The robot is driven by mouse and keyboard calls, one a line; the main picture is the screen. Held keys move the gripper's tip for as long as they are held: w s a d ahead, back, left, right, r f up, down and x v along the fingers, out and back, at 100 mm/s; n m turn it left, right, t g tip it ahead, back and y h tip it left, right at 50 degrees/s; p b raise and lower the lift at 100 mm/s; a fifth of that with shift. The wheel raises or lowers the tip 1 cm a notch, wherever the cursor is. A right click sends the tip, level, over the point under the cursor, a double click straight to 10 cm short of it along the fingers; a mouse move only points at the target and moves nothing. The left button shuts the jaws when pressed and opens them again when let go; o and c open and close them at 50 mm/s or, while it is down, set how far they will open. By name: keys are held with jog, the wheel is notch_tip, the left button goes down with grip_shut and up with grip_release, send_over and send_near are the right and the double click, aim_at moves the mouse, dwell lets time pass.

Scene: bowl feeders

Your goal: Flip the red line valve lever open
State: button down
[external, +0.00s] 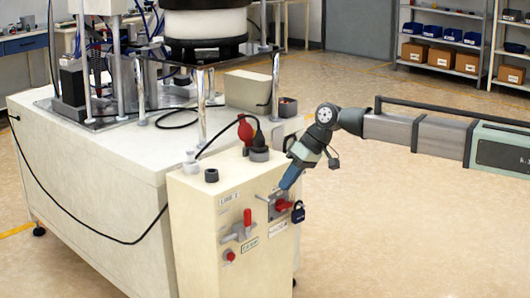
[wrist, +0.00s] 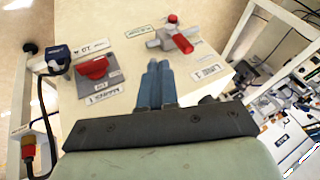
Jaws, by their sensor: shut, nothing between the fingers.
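The line valve is a grey fitting (external: 236,236) on the cream cabinet's front face, with a red lever (external: 247,217) standing roughly upright. In the wrist view the red lever (wrist: 182,43) lies ahead and to the right of my fingertips, with the grey valve body (wrist: 160,40) beside it. My gripper (external: 287,184) is in front of the cabinet's upper right part. Its blue fingers (wrist: 157,66) are together and empty, apart from the lever.
A red rotary switch (external: 282,205) on a grey plate, with a blue padlock (external: 298,212) beside it, is close to my fingertips. A red button (external: 229,255) sits below the valve. A red plug (external: 245,130) and cable stand above the cabinet. Floor at the right is clear.

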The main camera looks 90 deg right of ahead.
jog(key=shift+w+r+t, duration=0.45)
jog(key=shift+w+t, duration=0.05)
jog(key=shift+w, duration=0.25)
send_near(248, 224)
jog(key=shift+w+d+f, duration=0.35)
jog(key=shift+w+f, duration=0.1)
jog(key=shift+f, duration=0.25)
jog(key=shift+w+d+f, duration=0.4)
jog(key=shift+w+f, duration=0.05)
jog(key=shift+f, duration=0.2)
jog(key=shift+w+d+f, duration=0.35)
jog(key=shift+w+f, duration=0.1)
jog(key=shift+f, duration=0.25)
